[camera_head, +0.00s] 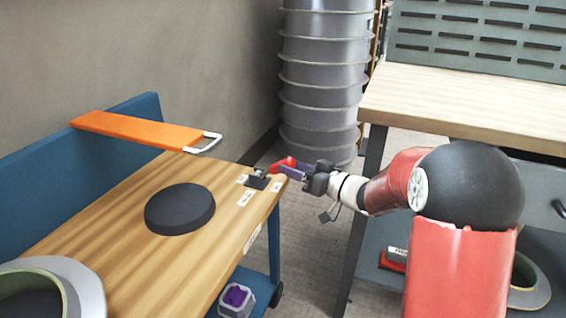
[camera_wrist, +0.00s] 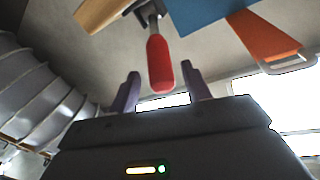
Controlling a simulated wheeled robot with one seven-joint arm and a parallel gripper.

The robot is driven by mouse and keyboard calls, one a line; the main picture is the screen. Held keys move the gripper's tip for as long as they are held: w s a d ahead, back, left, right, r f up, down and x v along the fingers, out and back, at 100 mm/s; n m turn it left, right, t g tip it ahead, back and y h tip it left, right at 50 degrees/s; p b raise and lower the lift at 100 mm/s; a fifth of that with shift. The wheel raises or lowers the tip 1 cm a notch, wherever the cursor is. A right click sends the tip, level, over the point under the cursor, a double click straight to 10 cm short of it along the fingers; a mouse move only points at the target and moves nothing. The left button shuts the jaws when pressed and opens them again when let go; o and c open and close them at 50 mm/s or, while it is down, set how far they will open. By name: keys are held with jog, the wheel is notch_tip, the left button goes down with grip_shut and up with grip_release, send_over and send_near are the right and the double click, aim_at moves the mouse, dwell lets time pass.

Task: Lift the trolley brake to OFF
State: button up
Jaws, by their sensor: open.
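The trolley brake is a lever with a red handle (camera_head: 283,163) on a small dark base (camera_head: 257,181) at the right corner of the wooden trolley top (camera_head: 130,225). The handle tilts up from the base towards my gripper. My gripper (camera_head: 297,172) is open at the handle, just off the trolley's corner. In the wrist view the red handle (camera_wrist: 159,58) lies between the two purple fingers of my gripper (camera_wrist: 160,76), with gaps showing on both sides. Small white labels (camera_head: 246,198) lie around the base; their writing is too small to read.
A black disc (camera_head: 180,209) lies on the trolley top. An orange board with a metal handle (camera_head: 140,130) rests across the blue side panel (camera_head: 60,165). A grey ringed column (camera_head: 322,85) stands behind, and a wooden workbench (camera_head: 450,97) at the right. Floor shows between them.

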aim_at(274, 170)
jog(key=shift+p+x, duration=0.3)
jog(key=shift+x, duration=1.6)
grip_shut()
